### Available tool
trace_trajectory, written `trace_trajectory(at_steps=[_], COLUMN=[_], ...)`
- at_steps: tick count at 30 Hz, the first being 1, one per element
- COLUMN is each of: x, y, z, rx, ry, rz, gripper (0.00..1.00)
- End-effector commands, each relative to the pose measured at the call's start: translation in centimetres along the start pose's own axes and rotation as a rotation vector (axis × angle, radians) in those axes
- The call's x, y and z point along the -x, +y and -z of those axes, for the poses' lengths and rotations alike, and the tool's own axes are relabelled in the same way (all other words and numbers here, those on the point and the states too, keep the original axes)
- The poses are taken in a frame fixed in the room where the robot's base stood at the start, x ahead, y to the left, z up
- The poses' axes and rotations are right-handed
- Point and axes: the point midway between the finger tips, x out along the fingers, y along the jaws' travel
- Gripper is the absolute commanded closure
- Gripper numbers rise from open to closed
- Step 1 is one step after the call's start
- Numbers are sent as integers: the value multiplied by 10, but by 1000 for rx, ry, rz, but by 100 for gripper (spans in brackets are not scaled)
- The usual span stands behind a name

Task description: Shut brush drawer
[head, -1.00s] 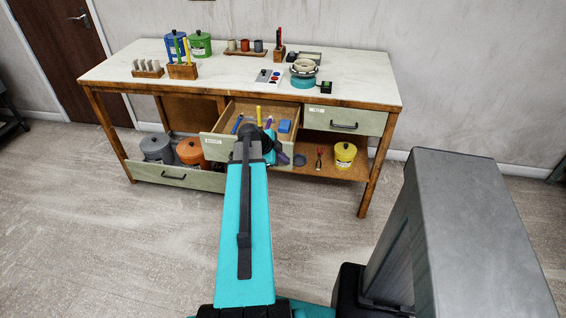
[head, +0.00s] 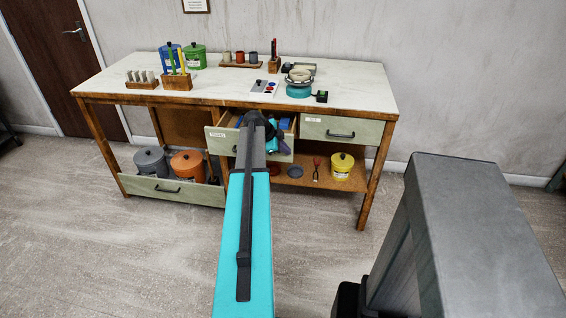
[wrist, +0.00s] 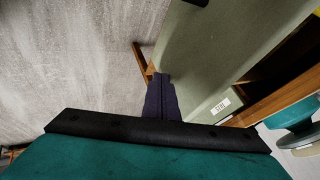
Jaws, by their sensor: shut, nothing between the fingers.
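The brush drawer (head: 222,143) is the middle drawer of the bench, pale green, with a white label at its left end. It stands partly open, with blue items showing inside. My gripper (head: 284,149) is at the right part of its front, partly hidden by my teal arm. In the wrist view the shut dark fingers (wrist: 162,97) point at the green drawer front (wrist: 215,50), near its right end and clear of the dark handle. They are empty. I cannot tell whether they touch the front.
The drawer to the right (head: 352,130) is closed. A lower left drawer (head: 168,190) holds grey and orange pots. A yellow pot (head: 342,165) stands on the lower shelf. Floor in front is clear.

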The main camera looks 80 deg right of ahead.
Motion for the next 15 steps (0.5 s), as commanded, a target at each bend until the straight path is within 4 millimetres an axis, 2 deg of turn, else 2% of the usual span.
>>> trace_trajectory(at_steps=[1, 15], x=[-8, -42], y=[-10, -75], z=[-2, -2], rx=[-1, 1], ry=[0, 0], rz=[1, 1], gripper=[100, 100])
